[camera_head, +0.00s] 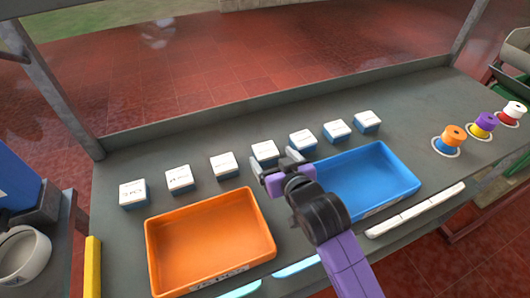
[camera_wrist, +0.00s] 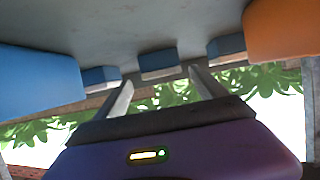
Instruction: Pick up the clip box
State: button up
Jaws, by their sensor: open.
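Several small boxes with white labelled lids and blue sides stand in a row on the grey bench. The labels are too small to read, so I cannot tell which is the clip box. My gripper (camera_head: 276,160) is open and empty, in front of the row near the middle box (camera_head: 265,151). In the wrist view my gripper (camera_wrist: 160,76) has its fingers apart, with one box (camera_wrist: 158,62) beyond the gap. Another box (camera_wrist: 100,77) shows to its left and one (camera_wrist: 227,47) to its right. I see no contact with any box.
An orange tray (camera_head: 151,254) lies left of my arm and a blue tray (camera_head: 397,158) right of it, both in front of the boxes. The bench behind the row is clear.

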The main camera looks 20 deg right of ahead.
aim_at(267, 153)
jog(key=p+x, duration=0.1)
jog(key=x, duration=0.3)
jog(key=shift+w+a+r, duration=0.1)
jog(key=shift+w+a, duration=0.05)
jog(key=shift+a, duration=0.05)
jog(key=shift+w+f, duration=0.3)
jog(key=shift+w, duration=0.2)
jog(key=c, duration=1.4)
jog(key=shift+r, duration=0.1)
jog(key=shift+c, duration=0.2)
